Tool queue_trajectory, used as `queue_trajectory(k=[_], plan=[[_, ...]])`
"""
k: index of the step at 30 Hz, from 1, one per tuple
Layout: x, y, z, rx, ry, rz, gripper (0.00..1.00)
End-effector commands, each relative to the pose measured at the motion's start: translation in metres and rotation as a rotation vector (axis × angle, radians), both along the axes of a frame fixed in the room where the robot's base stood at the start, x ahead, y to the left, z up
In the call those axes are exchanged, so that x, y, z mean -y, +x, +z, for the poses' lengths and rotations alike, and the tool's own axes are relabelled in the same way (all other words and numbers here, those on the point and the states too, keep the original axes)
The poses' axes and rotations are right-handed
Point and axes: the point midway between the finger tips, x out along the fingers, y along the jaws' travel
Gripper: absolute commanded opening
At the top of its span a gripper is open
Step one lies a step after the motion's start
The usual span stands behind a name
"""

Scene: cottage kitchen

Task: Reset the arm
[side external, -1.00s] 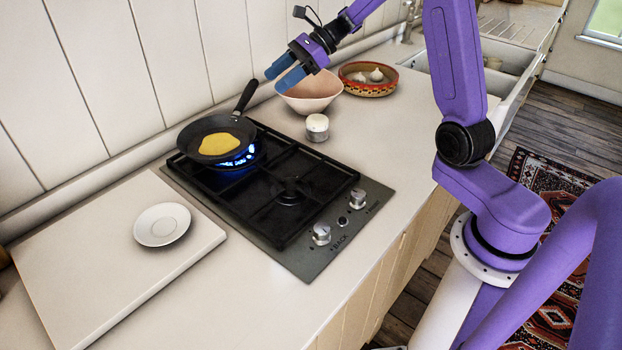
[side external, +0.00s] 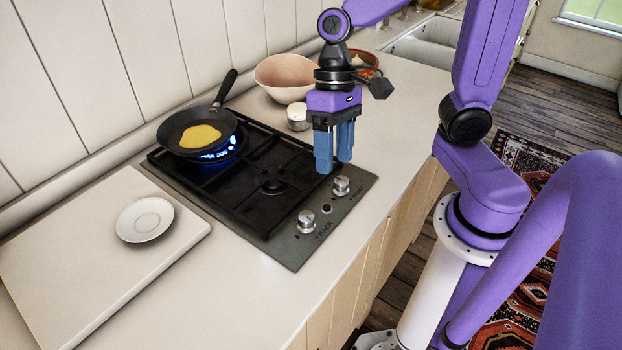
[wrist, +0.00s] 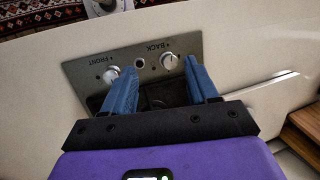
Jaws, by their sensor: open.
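My gripper (side external: 334,167) points down above the right part of the stove (side external: 293,248), near its knobs. Its blue fingers are apart with nothing between them. In the wrist view, my gripper (wrist: 163,85) shows both fingers over the stove, with the two knobs and the words FRONT and BACK on the panel (wrist: 140,62) beyond the tips. The arm bends above it, and its wrist partly hides the bowls behind.
A black frying pan (side external: 172,133) with a yellow pancake (side external: 200,136) sits over a lit blue flame. A white saucer (side external: 145,219) lies on a pale board (side external: 75,262) at left. A pink bowl (side external: 283,78) and small white jar (side external: 297,117) stand behind the stove.

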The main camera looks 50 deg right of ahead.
Motion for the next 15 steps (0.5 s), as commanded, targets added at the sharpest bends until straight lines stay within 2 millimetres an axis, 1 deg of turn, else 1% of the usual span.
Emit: queue_trajectory(k=[1, 6, 9, 12, 15], plan=[[0.003, -0.013, -0.001, 0.033, -0.013, 0.098, 0.59], [0.016, -0.048, -0.005, 0.148, -0.055, 0.429, 0.59], [0.025, -0.065, -0.008, 0.213, -0.077, 0.623, 0.59], [0.033, -0.078, -0.010, 0.273, -0.090, 0.794, 0.59], [0.039, -0.087, -0.011, 0.320, -0.100, 0.926, 0.59]])
